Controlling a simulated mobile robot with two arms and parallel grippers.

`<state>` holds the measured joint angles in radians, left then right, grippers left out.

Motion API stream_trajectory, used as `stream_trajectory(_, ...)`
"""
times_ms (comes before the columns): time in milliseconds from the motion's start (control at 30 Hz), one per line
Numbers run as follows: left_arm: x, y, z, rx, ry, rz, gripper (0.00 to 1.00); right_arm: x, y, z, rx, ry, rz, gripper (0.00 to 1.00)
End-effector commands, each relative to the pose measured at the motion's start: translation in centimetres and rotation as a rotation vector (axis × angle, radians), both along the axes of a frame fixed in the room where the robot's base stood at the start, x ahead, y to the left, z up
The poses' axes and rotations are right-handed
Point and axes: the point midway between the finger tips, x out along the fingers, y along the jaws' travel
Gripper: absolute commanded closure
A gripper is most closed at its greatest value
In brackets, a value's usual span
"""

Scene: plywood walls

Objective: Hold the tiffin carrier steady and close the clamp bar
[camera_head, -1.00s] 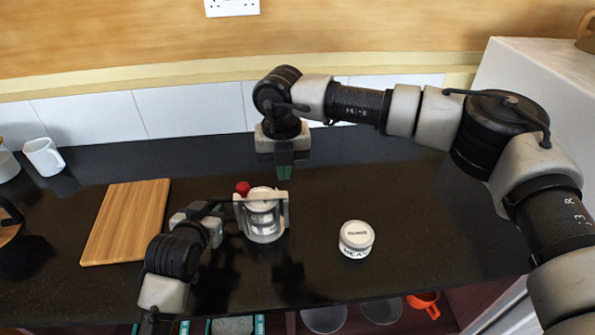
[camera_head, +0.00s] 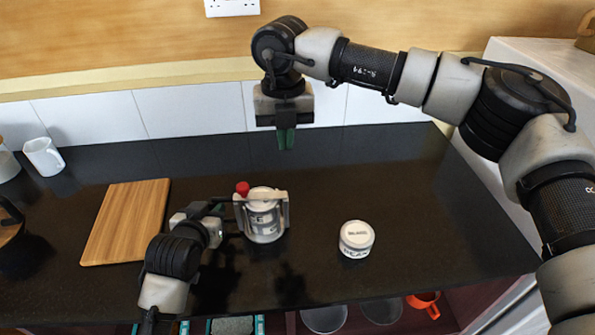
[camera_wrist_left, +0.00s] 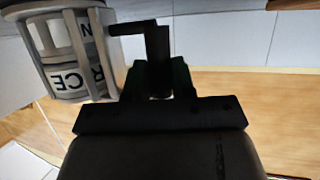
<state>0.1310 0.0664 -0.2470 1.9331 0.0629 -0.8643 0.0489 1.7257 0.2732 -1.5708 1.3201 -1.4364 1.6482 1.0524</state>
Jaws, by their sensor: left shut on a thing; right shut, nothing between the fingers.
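The tiffin carrier (camera_head: 264,222) stands upright on the dark counter, a pale stacked can with lettering inside a grey frame. A bar (camera_head: 262,199) crosses its top, and a red knob (camera_head: 242,188) shows at its left back; I cannot tell whether the bar is fully latched. My left gripper (camera_head: 219,212) is at the carrier's left side, shut on its dark handle (camera_wrist_left: 158,45). The carrier also shows in the left wrist view (camera_wrist_left: 68,50) at upper left. My right gripper (camera_head: 287,140) is shut and empty, raised above and behind the carrier, apart from it.
A white lidded jar (camera_head: 356,240) stands right of the carrier. A wooden board (camera_head: 125,222) lies to the left, with a white mug (camera_head: 43,157) behind it.

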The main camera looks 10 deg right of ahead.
Motion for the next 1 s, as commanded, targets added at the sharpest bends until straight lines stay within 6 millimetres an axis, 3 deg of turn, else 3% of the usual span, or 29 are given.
stream_trajectory(300,0.0,0.0,0.0,-0.001,0.000,0.000,1.00,0.0,0.0,0.4,0.000,0.000,0.000,1.00)
stream_trajectory(333,0.0,0.0,0.0,-0.001,0.000,0.000,0.71,0.0,0.0,0.4,0.000,0.000,0.000,1.00)
stream_trajectory(500,0.0,0.0,0.0,-0.001,0.000,0.000,0.45,0.0,0.0,0.4,0.000,0.000,0.000,1.00)
stream_trajectory(833,-0.3,0.1,0.1,0.000,0.000,0.000,0.45,0.0,0.0,0.4,0.000,0.000,0.000,1.00)
stream_trajectory(1000,-2.0,0.5,0.8,0.000,-0.001,0.000,0.45,0.0,0.0,0.4,0.000,0.000,0.000,1.00)
